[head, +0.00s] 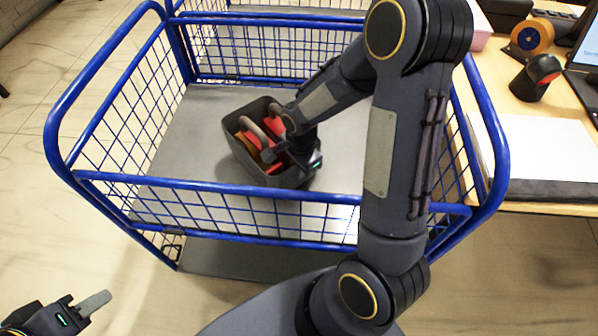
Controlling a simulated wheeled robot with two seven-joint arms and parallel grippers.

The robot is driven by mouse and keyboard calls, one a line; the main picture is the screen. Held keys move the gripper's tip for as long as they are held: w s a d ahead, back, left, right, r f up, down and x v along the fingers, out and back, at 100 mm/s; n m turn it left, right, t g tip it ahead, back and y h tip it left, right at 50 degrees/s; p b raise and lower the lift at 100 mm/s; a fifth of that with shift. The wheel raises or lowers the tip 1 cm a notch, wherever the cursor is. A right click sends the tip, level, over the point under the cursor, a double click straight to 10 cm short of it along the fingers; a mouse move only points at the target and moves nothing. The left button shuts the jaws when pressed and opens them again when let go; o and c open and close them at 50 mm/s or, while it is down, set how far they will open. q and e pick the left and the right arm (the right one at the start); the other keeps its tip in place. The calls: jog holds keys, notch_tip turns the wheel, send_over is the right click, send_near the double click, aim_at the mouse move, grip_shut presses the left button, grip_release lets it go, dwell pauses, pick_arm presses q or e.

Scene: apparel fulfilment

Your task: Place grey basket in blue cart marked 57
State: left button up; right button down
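The blue cart (255,194) has tube rails and mesh sides, and a grey floor (185,140). No number 57 can be read on it. The dark grey basket (238,111) is inside the cart, seemingly on its floor and slightly turned, with red and yellow-brown items in it. My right arm reaches over the cart's front rail. My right gripper (272,152) is low at the basket's right side, over its contents; the wrist hides part of the rim, and its grip is unclear. My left gripper (92,304) is at the lower left, outside the cart, with no object visible at its finger.
A wooden desk (490,75) stands right of the cart, with a tape roll (532,36), a black scanner (536,78), white paper (540,145) and a laptop (588,50). Another blue mesh section (260,45) is behind. The cart floor around the basket is bare.

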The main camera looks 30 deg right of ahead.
jog(key=shift+w+f, duration=0.1)
jog(key=shift+f, duration=0.9)
jog(key=c, duration=1.7)
grip_release()
